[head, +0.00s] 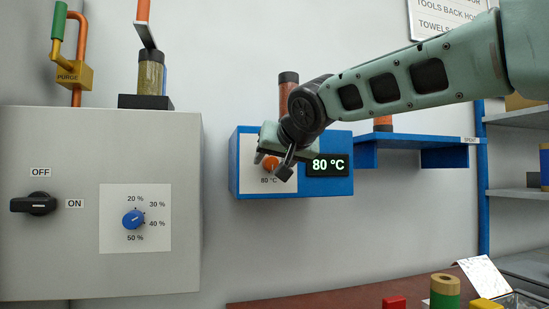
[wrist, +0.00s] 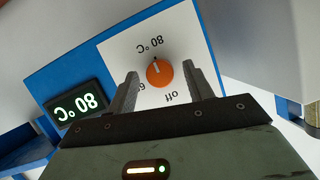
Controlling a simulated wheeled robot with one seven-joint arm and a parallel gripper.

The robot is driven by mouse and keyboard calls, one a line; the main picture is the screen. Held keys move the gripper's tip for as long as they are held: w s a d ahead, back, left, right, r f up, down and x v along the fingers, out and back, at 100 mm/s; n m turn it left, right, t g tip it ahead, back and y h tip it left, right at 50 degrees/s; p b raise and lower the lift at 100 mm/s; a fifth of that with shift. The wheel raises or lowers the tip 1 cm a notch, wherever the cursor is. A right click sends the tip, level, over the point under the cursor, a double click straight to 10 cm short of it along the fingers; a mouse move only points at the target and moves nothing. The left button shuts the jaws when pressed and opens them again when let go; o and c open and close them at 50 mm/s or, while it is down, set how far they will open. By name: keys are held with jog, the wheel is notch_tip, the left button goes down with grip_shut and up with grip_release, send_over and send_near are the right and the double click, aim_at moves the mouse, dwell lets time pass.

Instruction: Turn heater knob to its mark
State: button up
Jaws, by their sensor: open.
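The orange heater knob (wrist: 160,73) sits on a white dial plate (wrist: 122,50) on the blue heater box (wrist: 75,65). In the wrist view, which is upside down, its pale pointer line points toward the "80 °C" label. An "off" label is on the other side, and another label is partly hidden by a finger. The display (wrist: 77,111) reads 80 °C, also in the head view (head: 328,165). My gripper (wrist: 164,73) is open, with one finger on each side of the knob and visible gaps to it. In the head view my gripper (head: 275,160) partly covers the knob (head: 270,162).
A grey cabinet (head: 60,250) with a black switch (head: 33,204) and a blue percentage knob (head: 133,219) stands at left. A blue shelf (head: 418,140) is right of the heater. Below right is a red-brown table (head: 300,303) with coloured items.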

jog(key=c, duration=1)
